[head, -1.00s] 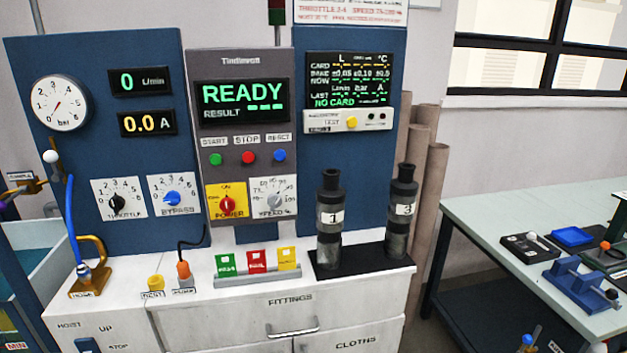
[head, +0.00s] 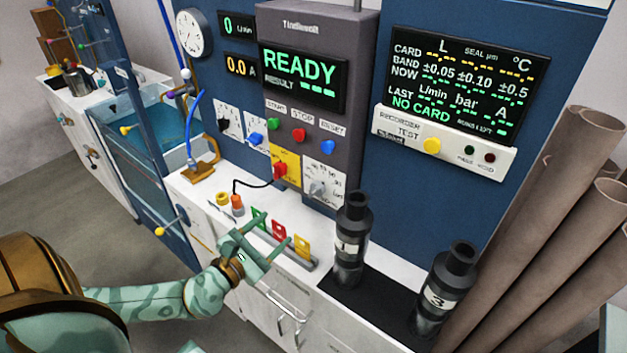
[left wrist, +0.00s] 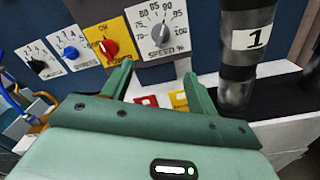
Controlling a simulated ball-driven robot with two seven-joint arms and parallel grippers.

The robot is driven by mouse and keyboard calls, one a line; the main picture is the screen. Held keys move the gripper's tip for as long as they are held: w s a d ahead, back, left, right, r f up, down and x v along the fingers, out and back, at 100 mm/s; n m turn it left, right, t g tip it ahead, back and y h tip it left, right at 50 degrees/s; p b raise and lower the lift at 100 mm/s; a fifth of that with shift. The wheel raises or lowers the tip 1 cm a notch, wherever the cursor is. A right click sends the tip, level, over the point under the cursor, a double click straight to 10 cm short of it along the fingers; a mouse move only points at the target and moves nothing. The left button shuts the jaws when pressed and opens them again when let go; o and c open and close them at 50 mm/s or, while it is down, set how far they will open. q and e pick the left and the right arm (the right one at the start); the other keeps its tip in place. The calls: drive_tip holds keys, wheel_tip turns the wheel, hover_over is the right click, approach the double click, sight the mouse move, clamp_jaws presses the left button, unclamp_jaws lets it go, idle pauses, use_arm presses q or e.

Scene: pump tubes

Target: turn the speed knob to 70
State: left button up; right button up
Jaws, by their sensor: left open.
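The speed knob (head: 319,188) is a grey knob on a white dial plate, low on the grey control panel. In the left wrist view the speed knob (left wrist: 161,32) sits above and beyond my fingers, with a scale that includes 75 to 95; its pointer looks turned towards the upper numbers, but I cannot read it exactly. My left gripper (head: 274,228) is open and empty, in front of the coloured cards and below the knob, apart from it. In the left wrist view its fingers (left wrist: 158,70) point towards the panel. My right gripper is not in view.
The red power knob (head: 280,170) is just left of the speed dial. Green, red and yellow cards (head: 279,232) stand in a rack near my fingers. Black tube 1 (head: 350,240) and tube 3 (head: 443,290) stand to the right. The display (head: 300,75) reads READY.

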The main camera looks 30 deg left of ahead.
sight(313, 193)
use_arm(q)
drive_tip(key=shift+m+h, duration=0.3)
drive_tip(key=shift+m, duration=0.1)
drive_tip(key=w, duration=0.5)
drive_tip(key=w+d, duration=0.1)
drive_tip(key=w, duration=0.4)
drive_tip(key=w+r, duration=0.1)
drive_tip(key=w, duration=0.5)
drive_tip(key=shift+d, duration=0.25)
drive_tip(key=shift+b, duration=0.3)
drive_tip(key=c, duration=1)
